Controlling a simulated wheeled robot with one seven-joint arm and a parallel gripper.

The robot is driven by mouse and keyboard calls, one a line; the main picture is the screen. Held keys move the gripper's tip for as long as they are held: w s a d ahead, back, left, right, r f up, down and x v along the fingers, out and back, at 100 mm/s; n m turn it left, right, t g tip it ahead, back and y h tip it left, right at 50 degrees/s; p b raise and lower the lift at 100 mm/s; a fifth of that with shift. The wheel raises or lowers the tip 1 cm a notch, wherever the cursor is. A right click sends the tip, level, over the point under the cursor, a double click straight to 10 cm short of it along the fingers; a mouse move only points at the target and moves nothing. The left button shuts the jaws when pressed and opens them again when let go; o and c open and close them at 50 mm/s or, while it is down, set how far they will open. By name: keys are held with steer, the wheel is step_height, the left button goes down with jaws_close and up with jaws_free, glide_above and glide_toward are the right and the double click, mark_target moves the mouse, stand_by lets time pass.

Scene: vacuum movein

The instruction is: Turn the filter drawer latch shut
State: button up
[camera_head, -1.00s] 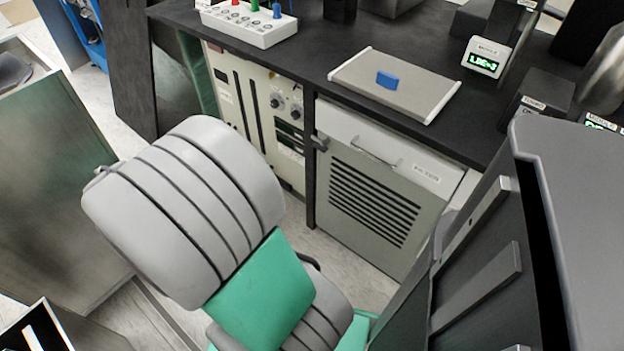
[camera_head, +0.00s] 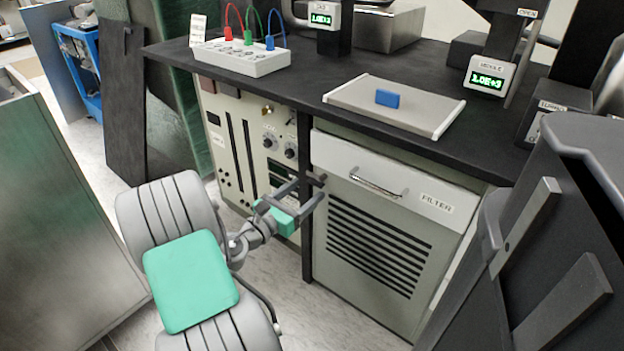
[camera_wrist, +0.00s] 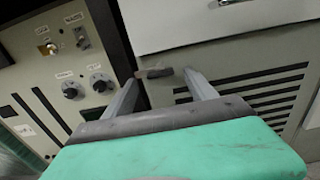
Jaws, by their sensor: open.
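The filter drawer (camera_head: 410,193) has a white front with a metal handle (camera_head: 378,183) and a FILTER label, and looks closed in its cabinet. The latch is a small dark tab at the left edge of the cabinet (camera_wrist: 158,72), lying about level in the wrist view. My gripper (camera_head: 309,188) is open and points at the latch. In the wrist view my gripper (camera_wrist: 160,82) has one finger on each side of the latch. Whether the fingers touch it cannot be told. In the head view the fingers partly cover the latch.
Left of the drawer is a panel with knobs (camera_head: 270,140). Slotted vents (camera_head: 380,245) lie below the drawer. The dark bench top (camera_head: 300,85) overhangs above, with a grey tray (camera_head: 430,112) and a white box with cables (camera_head: 240,60). A dark grey body (camera_head: 580,230) stands at right.

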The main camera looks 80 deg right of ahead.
mark_target(314, 185)
steer(key=b+x, duration=0.1)
steer(key=x, duration=0.2)
steer(key=shift+s+d+f, duration=0.1)
steer(key=shift+s+d, duration=0.05)
steer(key=shift+d, duration=0.1)
steer(key=c, duration=1.4)
